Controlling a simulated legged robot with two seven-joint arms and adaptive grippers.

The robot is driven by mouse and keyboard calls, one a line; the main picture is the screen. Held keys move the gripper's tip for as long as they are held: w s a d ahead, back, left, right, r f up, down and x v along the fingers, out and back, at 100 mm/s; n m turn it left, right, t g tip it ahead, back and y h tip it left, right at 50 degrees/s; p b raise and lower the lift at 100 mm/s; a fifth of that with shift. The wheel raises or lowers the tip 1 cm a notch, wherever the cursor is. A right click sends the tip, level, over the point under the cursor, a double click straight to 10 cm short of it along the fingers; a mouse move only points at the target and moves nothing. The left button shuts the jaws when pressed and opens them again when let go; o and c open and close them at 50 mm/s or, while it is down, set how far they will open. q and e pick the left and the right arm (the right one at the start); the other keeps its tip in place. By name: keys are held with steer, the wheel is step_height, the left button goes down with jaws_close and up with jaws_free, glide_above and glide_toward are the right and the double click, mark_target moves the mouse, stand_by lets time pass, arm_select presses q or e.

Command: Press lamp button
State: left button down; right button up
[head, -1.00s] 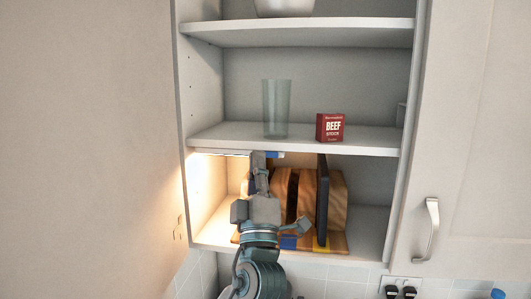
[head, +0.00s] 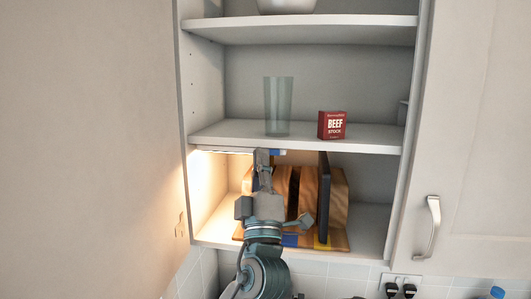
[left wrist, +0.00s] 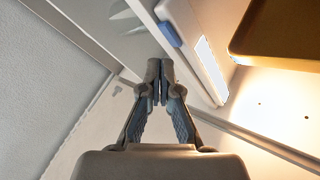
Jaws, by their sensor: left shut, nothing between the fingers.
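The lamp is a white bar under the middle shelf, with a glowing strip (left wrist: 209,61) that shows in the left wrist view. A blue button (left wrist: 168,34) sits near one end of the bar; blue also shows under the shelf in the head view (head: 277,152). My left gripper (head: 263,157) points up into the lower compartment, its tips just under the shelf edge beside the blue part. In the left wrist view its fingers (left wrist: 160,72) are together and empty, near the button. I cannot tell whether they touch it. My right gripper is not in view.
A clear glass (head: 279,106) and a red beef box (head: 332,125) stand on the middle shelf (head: 370,137). Wooden boards (head: 338,196) and a dark upright board (head: 323,200) fill the lower compartment. Cabinet doors flank the opening; the right one has a handle (head: 433,228).

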arm_select(q)
steer(key=shift+w+d, duration=0.45)
steer(key=shift+d, duration=0.35)
steer(key=shift+w+a, duration=0.15)
steer(key=shift+a, duration=0.25)
steer(key=shift+w+a, duration=0.15)
steer(key=shift+a, duration=0.2)
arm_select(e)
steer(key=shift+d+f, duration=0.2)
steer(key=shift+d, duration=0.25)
